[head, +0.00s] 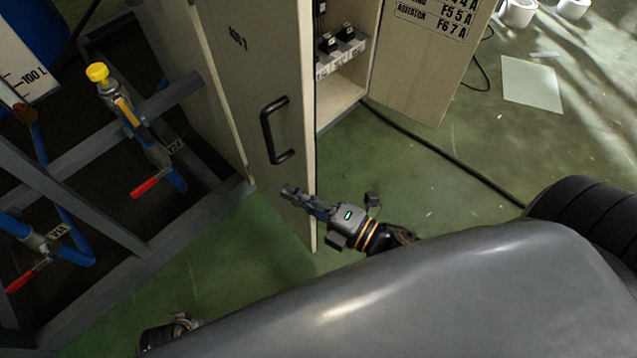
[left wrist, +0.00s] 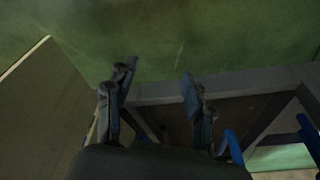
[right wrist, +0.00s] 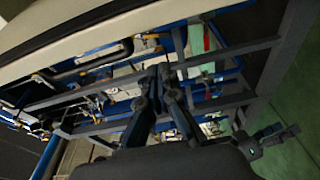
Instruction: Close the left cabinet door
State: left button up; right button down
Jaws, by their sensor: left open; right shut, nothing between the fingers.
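The cabinet's left door (head: 255,100) is a beige panel standing open, its outer face with a black bar handle (head: 270,130) turned toward me. The cabinet interior (head: 340,95) shows to the right of its free edge. My right gripper (head: 288,192) is shut and empty, below the handle and in front of the door's lower part; I cannot tell whether it touches. Its closed fingers also show in the right wrist view (right wrist: 160,72). My left gripper (left wrist: 160,72) is open and empty in the left wrist view, above green floor and a grey frame.
The right cabinet door (head: 415,65) also stands open. A grey frame (head: 110,220) with blue pipes and red-handled valves stands left of the cabinet. A black cable (head: 450,155) crosses the green floor.

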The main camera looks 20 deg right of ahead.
aim_at(312, 183)
jog(key=d, duration=0.1)
jog(key=w+d, duration=0.1)
jog(key=d, duration=0.1)
jog(key=shift+d, duration=0.1)
pick_arm(q)
jog(key=shift+w+r, duration=0.3)
jog(key=shift+r, duration=0.4)
pick_arm(e)
jog(key=shift+d, duration=0.25)
pick_arm(q)
jog(key=shift+s, duration=0.2)
jog(key=shift+f, duration=0.1)
pick_arm(e)
jog(key=shift+d, duration=0.15)
